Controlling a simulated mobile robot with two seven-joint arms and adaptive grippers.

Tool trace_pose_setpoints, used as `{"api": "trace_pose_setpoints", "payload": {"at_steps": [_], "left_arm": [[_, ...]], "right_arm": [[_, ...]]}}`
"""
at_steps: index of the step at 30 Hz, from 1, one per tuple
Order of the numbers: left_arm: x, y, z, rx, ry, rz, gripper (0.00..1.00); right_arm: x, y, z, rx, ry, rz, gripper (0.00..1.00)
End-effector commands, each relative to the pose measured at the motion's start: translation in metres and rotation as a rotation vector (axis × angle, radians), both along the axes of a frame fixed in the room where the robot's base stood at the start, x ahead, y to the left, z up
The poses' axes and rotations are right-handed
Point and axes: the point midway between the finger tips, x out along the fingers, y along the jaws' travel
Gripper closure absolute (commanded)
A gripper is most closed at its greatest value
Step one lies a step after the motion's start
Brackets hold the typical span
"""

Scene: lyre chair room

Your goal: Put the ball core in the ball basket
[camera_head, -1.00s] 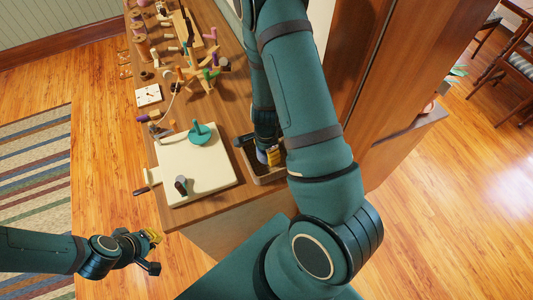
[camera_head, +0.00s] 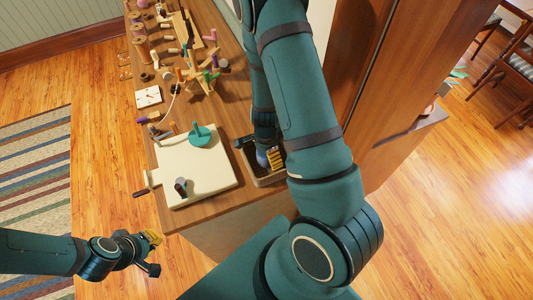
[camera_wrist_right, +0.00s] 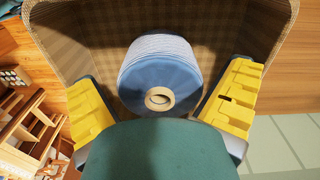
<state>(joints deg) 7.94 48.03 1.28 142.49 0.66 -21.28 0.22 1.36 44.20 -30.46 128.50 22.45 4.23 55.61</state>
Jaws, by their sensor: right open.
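The ball core, seemingly the blue and white wound cylinder (camera_wrist_right: 160,72) with a tan ring in its end, lies inside the ball basket in the right wrist view. The woven brown basket (camera_wrist_right: 222,28) surrounds it; its rim also shows in the head view (camera_head: 272,183). My right gripper (camera_wrist_right: 163,88) is open, its yellow fingers at either side of the core with visible gaps. In the head view, my right gripper (camera_head: 268,158) reaches down into the basket, and my arm hides part of it. My left gripper (camera_head: 150,254) is open and empty, off the table's front left.
A cream board (camera_head: 205,175) with a teal spindle-like piece (camera_head: 200,136) lies left of the basket. Several spools, pegs and a wooden peg stand (camera_head: 203,77) crowd the table behind. A brown cabinet (camera_head: 385,80) stands right.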

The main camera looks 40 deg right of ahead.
Motion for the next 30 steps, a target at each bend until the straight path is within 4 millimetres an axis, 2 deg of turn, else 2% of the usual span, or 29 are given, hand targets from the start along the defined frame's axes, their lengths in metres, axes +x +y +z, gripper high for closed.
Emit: {"api": "trace_pose_setpoints", "payload": {"at_steps": [1, 9, 15, 20, 25, 28, 30], "left_arm": [[0.000, 0.000, 0.005, -0.001, 0.000, 0.000, 1.00], [-0.001, 0.001, 0.024, -0.004, -0.001, -0.001, 1.00], [-0.001, 0.001, 0.035, -0.006, 0.000, -0.001, 1.00], [-0.001, 0.002, 0.038, -0.007, 0.000, -0.001, 1.00], [-0.001, 0.002, 0.038, -0.007, 0.000, -0.001, 1.00], [-0.001, 0.002, 0.038, -0.007, 0.000, -0.001, 1.00], [-0.001, 0.002, 0.038, -0.007, 0.000, -0.001, 1.00]], "right_arm": [[0.001, 0.001, 0.012, 0.000, -0.004, 0.002, 0.00], [0.002, 0.002, 0.069, 0.000, -0.005, 0.003, 0.00], [0.002, 0.001, 0.098, 0.000, -0.003, 0.002, 0.00], [0.002, 0.001, 0.107, 0.000, -0.002, 0.002, 0.00], [0.001, 0.003, 0.106, 0.001, 0.000, 0.017, 0.00], [-0.002, 0.014, 0.095, 0.006, 0.002, 0.131, 0.00], [-0.005, 0.031, 0.082, 0.017, -0.002, 0.291, 0.00]]}}
